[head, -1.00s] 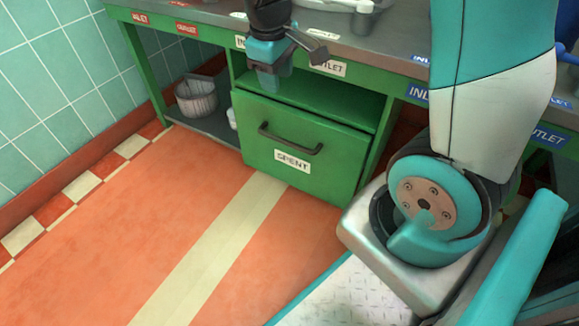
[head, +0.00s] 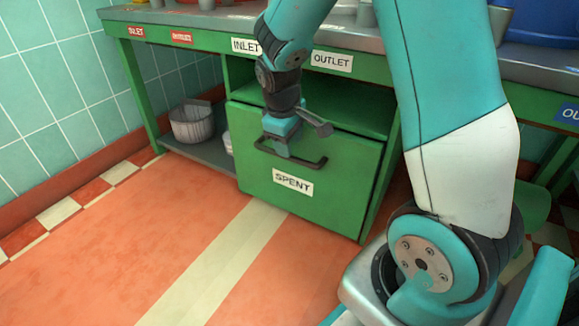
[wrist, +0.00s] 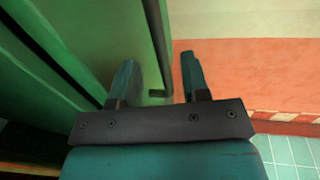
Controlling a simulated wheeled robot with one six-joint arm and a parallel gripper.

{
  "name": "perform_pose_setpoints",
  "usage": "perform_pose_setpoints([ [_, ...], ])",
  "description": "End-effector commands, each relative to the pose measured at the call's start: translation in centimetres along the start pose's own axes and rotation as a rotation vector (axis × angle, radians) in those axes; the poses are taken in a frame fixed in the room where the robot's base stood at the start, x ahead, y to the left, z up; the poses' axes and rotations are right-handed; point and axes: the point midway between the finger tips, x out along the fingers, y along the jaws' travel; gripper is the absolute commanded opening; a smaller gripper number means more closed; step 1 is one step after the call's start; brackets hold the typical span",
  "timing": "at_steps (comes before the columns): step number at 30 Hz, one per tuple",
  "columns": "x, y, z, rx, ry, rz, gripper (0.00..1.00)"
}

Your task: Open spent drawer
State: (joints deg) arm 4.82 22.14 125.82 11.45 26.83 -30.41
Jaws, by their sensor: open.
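The spent drawer (head: 335,195) is a green front under the bench with a white "SPENT" label (head: 292,183). It looks shut. Its dark bar handle (head: 312,165) runs across the upper part, its left portion partly hidden by my gripper. My gripper (head: 277,150) is open and points down at the left part of the handle. In the wrist view, the dark handle bar (wrist: 157,45) appears between the two spread teal fingers (wrist: 158,72), with the green drawer front on the left. I cannot tell whether a finger touches the bar.
The grey-topped green bench has "INLET" and "OUTLET" (head: 332,61) labels. An open shelf space lies above the drawer. A grey bucket (head: 193,124) stands on the low shelf at left. The orange floor (head: 130,250) before the drawer is clear.

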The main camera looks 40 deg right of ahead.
Motion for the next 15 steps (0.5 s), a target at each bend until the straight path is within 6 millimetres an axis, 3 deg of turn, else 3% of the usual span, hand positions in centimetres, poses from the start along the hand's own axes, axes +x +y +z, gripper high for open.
perform_pose_setpoints([
  [1, 1.6, -0.1, 0.0, 0.001, 0.000, 0.000, 0.42],
  [6, 3.5, -0.1, 0.0, 0.000, -0.001, -0.001, 0.42],
  [15, 3.9, 0.0, 0.0, 0.000, 0.001, 0.000, 0.42],
])
